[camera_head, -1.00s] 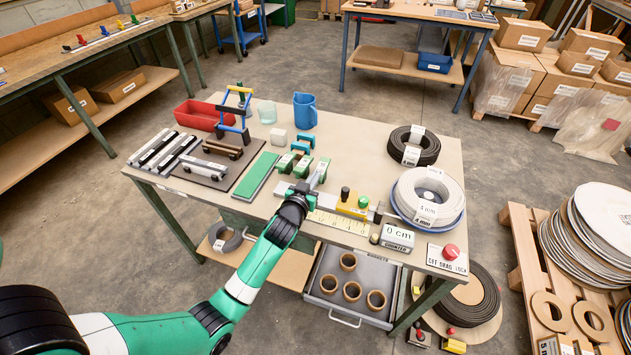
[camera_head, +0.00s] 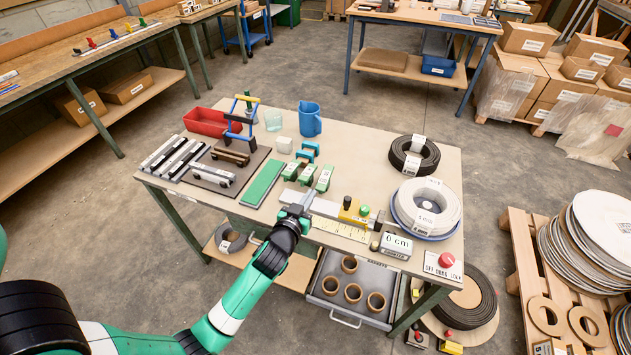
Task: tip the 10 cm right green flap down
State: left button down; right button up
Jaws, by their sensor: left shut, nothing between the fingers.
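Three small green flaps with white labels stand side by side behind the pale rail at the middle of the bench. The right green flap (camera_head: 324,178) is the one nearest the yellow block, and its label is too small to read. It looks much like the middle flap (camera_head: 308,174) and the left flap (camera_head: 291,170); I cannot tell its exact tilt. My left gripper (camera_head: 306,202) is shut and empty. It is in front of the flaps, over the rail's left part and apart from the right flap. My right gripper is out of view.
A yellow block (camera_head: 353,211) with a black knob sits on the rail, beside a yellow ruler (camera_head: 341,230). The counter (camera_head: 396,245) reads 0 cm. A blue-framed stand (camera_head: 240,122), a blue jug (camera_head: 310,120) and cable coils (camera_head: 427,205) stand around the flaps.

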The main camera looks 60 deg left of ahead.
pick_arm(q)
jog(key=v, duration=0.4)
jog(key=shift+f, duration=0.3)
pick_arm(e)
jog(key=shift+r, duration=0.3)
